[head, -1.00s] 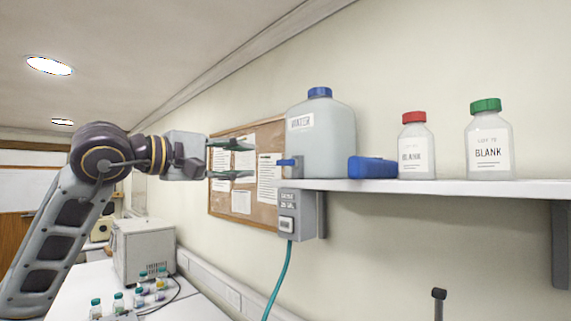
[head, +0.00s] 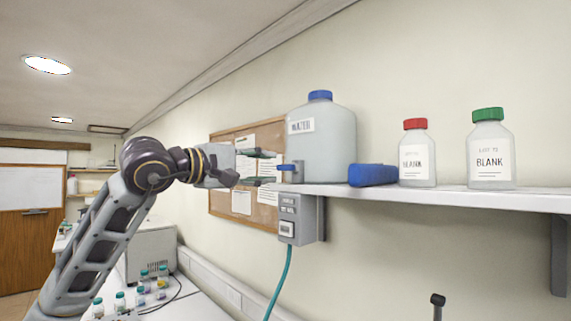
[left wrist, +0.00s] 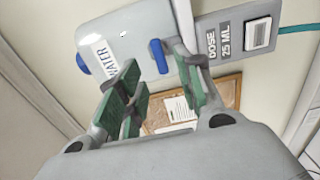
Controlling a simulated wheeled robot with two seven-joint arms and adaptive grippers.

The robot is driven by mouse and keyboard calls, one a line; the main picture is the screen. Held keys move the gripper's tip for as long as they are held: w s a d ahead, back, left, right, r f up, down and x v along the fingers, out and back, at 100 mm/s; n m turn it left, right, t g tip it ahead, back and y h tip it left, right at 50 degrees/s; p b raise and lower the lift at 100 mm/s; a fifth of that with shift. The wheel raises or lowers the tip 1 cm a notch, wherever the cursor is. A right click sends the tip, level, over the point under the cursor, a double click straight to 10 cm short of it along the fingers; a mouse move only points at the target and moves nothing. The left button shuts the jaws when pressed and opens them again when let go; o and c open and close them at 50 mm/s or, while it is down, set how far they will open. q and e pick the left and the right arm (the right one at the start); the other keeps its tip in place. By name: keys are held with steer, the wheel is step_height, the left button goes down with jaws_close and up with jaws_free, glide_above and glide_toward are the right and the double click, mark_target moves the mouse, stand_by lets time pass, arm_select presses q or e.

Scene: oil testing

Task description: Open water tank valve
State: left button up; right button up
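The water tank (head: 335,140) is a translucent jug with a blue cap and a WATER label, standing on the left end of the wall shelf. Its valve has a small blue handle (head: 286,167) low on the tank's left side; the handle also shows in the left wrist view (left wrist: 158,56), lying lengthwise. My left gripper (head: 268,167) is open and empty, its fingertips just left of the handle. In the left wrist view (left wrist: 160,84) the handle appears in the gap between the green-padded fingers; whether they touch it I cannot tell.
The shelf (head: 450,197) also holds a blue object (head: 372,175), a red-capped bottle (head: 417,160) and a green-capped bottle (head: 490,155). A grey dose box (head: 297,215) with a teal hose hangs under the tank. A corkboard (head: 225,190) is on the wall behind.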

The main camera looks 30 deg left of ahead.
mark_target(283, 168)
arm_select(q)
steer(key=shift+p+x, duration=1.45)
steer(key=shift+x, duration=2.5)
jaws_close()
